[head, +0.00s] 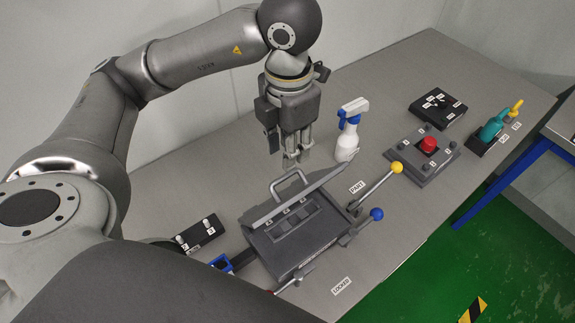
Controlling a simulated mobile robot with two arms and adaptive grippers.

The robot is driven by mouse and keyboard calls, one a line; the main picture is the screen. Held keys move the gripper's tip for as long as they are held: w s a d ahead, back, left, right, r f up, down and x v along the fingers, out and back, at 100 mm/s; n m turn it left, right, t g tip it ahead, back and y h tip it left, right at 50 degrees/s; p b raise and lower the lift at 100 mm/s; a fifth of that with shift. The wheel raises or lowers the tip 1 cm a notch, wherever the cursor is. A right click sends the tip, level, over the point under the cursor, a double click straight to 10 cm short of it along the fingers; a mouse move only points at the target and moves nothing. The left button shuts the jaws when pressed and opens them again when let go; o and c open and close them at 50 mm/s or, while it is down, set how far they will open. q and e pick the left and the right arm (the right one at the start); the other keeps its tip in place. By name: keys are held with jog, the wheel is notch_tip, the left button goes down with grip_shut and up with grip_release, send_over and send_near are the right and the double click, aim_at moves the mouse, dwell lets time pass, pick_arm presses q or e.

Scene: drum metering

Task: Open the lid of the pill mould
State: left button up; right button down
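The pill mould (302,254) is a dark grey box on the steel table, near the front centre. Its lid (300,203) stands tilted up along the far side, seen nearly edge-on, and the recesses inside the box show. A metal loop handle (288,180) sticks out behind the lid. My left gripper (297,158) points down above and just behind the handle and seems apart from it. Nothing shows between its fingers, and their gap is hard to judge from here. My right gripper is out of view.
Levers with a yellow knob (396,167) and a blue knob (376,214) stand right of the mould. A white spray bottle (347,140) stands near the gripper. A red button box (428,146) is further right. A small black switch box (200,233) lies left.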

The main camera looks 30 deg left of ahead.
aim_at(287, 174)
pick_arm(q)
notch_tip(287, 174, down, 7)
jog(key=shift+a+r+p, duration=0.1)
jog(key=shift+r+p, duration=0.1)
jog(key=shift+p, duration=0.15)
jog(key=shift+w+a+f, duration=0.1)
jog(key=shift+w+f, duration=0.05)
jog(key=shift+f, duration=0.25)
jog(key=shift+c, duration=0.3)
jog(key=shift+r, duration=0.1)
grip_shut()
